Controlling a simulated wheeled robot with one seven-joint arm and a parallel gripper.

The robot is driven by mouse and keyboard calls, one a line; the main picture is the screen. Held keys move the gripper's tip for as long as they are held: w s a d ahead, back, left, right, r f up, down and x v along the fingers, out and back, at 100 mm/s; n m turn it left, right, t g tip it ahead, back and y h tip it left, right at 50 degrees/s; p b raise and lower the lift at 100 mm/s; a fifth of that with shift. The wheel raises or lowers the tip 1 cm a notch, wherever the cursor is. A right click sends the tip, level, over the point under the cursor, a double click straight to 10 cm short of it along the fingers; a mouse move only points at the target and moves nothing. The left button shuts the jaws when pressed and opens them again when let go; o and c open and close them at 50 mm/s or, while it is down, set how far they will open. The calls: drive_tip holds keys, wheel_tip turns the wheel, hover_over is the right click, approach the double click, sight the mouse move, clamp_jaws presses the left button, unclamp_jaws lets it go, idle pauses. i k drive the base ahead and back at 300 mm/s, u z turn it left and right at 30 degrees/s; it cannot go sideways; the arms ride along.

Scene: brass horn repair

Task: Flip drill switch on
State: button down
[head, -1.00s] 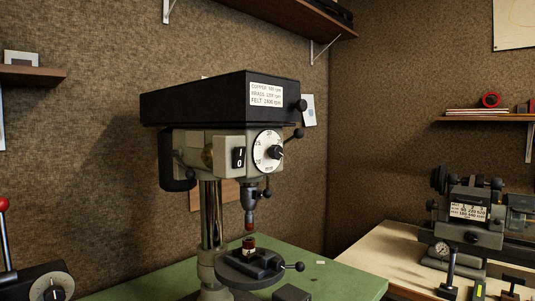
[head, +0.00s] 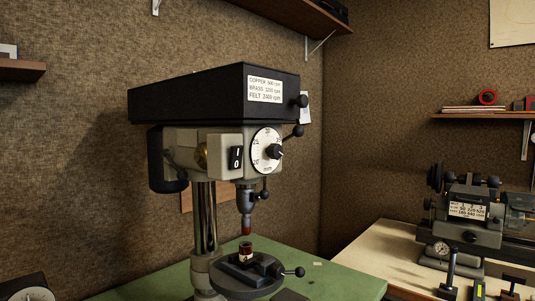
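The drill press (head: 212,97) stands on a green bench, with a black belt housing on top and a grey head below. The drill switch (head: 236,157) is a black rocker marked I and 0 on the front of the head, left of the round white speed dial (head: 267,150). Which side of the rocker is pressed in is too small to tell. A red-brown tip (head: 246,229) is in the chuck, above a small dark red piece (head: 246,248) on the round drill table (head: 247,275). My gripper is not in view.
The green bench top (head: 325,277) has free room right of the drill table. A lathe-like machine (head: 468,215) stands on a pale bench at right. Wall shelves hang at upper left, top and right.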

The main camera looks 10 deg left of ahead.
sight(236, 152)
drive_tip(key=k, duration=0.6)
drive_tip(key=u, duration=0.8)
drive_tip(key=i, duration=0.5)
